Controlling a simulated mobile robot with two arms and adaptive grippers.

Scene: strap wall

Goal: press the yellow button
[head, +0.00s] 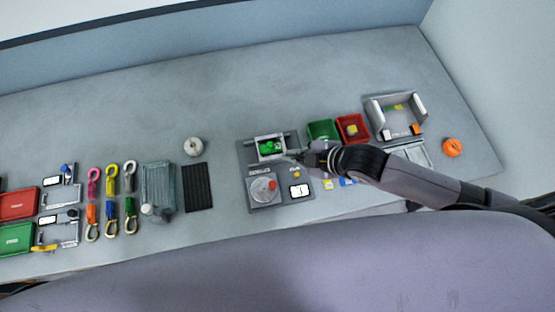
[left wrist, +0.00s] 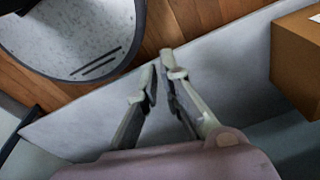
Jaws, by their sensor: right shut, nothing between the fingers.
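The small yellow button (head: 296,174) is on the grey panel (head: 264,203) in the middle of the table, above a white display (head: 299,190). My right gripper (head: 302,157) comes in from the right in the head view. It is shut and empty, with its tips just above the button in the picture; I cannot tell their height or any contact. My left gripper (left wrist: 160,72) shows in the left wrist view, its fingers apart with a narrow gap and nothing between them. It is away from the panel.
The panel also has a round dial with a red mark (head: 264,188) and a tray with green items (head: 271,147). A green bin (head: 322,130) and a red bin (head: 352,127) stand close to my right gripper. Coloured straps (head: 111,202) lie at the left.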

